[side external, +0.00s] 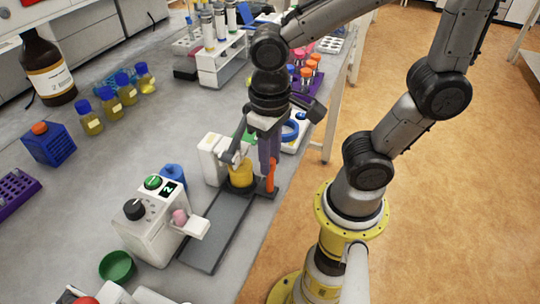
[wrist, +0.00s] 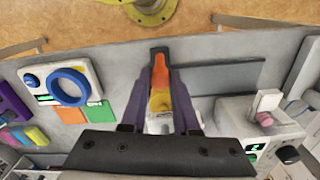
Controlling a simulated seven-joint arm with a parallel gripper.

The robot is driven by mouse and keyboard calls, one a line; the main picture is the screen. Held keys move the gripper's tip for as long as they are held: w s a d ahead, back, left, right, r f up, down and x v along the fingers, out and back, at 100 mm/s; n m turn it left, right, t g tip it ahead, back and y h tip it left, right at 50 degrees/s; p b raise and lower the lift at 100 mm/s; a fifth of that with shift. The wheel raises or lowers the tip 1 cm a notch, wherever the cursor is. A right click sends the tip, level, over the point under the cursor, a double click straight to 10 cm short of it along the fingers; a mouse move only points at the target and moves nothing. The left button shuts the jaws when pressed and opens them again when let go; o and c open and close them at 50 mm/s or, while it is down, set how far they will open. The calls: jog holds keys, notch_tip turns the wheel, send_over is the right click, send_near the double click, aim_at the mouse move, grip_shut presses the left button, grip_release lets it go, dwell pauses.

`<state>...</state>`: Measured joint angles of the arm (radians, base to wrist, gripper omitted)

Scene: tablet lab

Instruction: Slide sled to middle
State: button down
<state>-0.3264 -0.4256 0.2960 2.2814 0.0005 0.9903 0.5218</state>
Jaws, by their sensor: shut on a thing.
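The sled (side external: 262,188) is a dark plate carrying a yellow cylinder (side external: 241,174) and an upright orange handle (side external: 270,176). It sits at the far end of a dark grey rail (side external: 216,228), beside a white housing (side external: 212,158). My gripper (side external: 269,160) points down and is shut on the orange handle. The rail (wrist: 215,79) runs bare to the right there. The gripper hides part of the sled.
A white device (side external: 150,230) with a green button and a pink-tipped part stands beside the rail's near half. A green bowl (side external: 117,267) lies left of it. A blue ring (wrist: 68,87) on a white device is on the other side. The rail's near part is clear.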

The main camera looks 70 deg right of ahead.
dwell(0.7)
jog(key=a, duration=0.8)
jog(key=shift+a, duration=0.3)
jog(key=c, duration=0.7)
grip_release()
jog(key=shift+o, duration=0.2)
notch_tip(320, 180, up, 14)
jog(key=shift+d, duration=0.15)
